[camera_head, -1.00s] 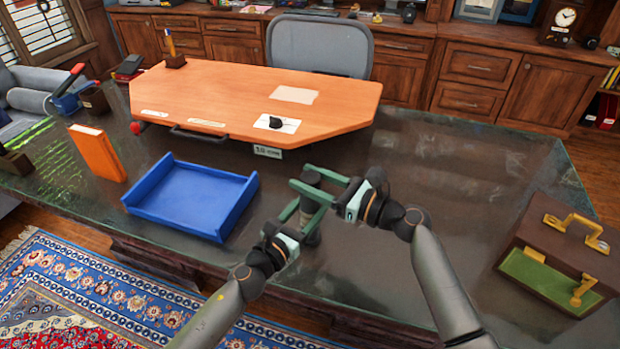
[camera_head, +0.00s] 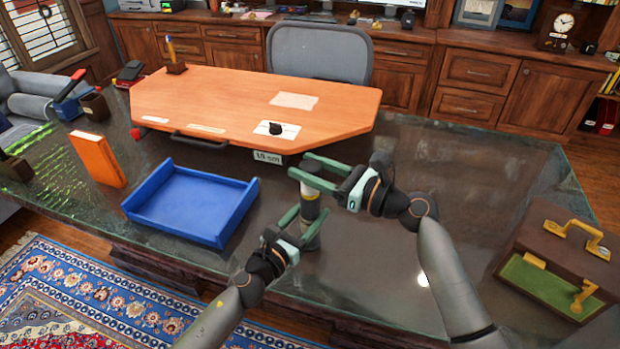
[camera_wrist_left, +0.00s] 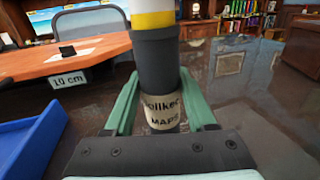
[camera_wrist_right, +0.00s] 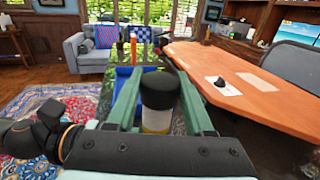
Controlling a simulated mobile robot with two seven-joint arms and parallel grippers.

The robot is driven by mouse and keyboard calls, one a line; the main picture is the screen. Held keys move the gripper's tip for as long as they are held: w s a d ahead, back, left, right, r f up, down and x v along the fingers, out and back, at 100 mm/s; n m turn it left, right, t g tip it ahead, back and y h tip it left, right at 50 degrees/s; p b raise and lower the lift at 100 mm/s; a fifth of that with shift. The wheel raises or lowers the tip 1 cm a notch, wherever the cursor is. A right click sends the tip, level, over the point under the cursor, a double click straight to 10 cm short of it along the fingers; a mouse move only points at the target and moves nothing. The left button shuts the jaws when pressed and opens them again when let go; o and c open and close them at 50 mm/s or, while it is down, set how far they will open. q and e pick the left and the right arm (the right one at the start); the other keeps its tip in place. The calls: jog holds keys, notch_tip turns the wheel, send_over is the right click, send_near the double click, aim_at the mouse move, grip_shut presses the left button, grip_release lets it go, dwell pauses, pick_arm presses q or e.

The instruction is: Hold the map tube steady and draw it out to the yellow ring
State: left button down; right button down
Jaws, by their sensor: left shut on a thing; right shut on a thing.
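The map tube stands upright on the glass desk, with its dark outer body (camera_wrist_left: 158,65) and "MAPS" label (camera_wrist_left: 165,112) in the left wrist view. A yellow ring (camera_wrist_left: 153,19) shows just above the rim of the outer body, with a white section above it; the ring also shows in the head view (camera_head: 309,195). My left gripper (camera_head: 304,221) is shut on the outer body. My right gripper (camera_head: 302,166) is shut around the upper part of the tube, near its dark cap (camera_wrist_right: 160,88). The fingers hide part of the tube.
A blue tray (camera_head: 190,205) lies left of the tube, and an orange book (camera_head: 97,160) stands beyond it. An orange raised board (camera_head: 235,105) with a "10 cm" tag is behind. A brown case (camera_head: 560,262) stands at right. The desk between is clear.

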jog(key=shift+c, duration=1.4)
grip_release()
jog(key=v, duration=1.2)
pick_arm(q)
jog(key=shift+c, duration=0.7)
grip_release()
jog(key=shift+s, duration=0.1)
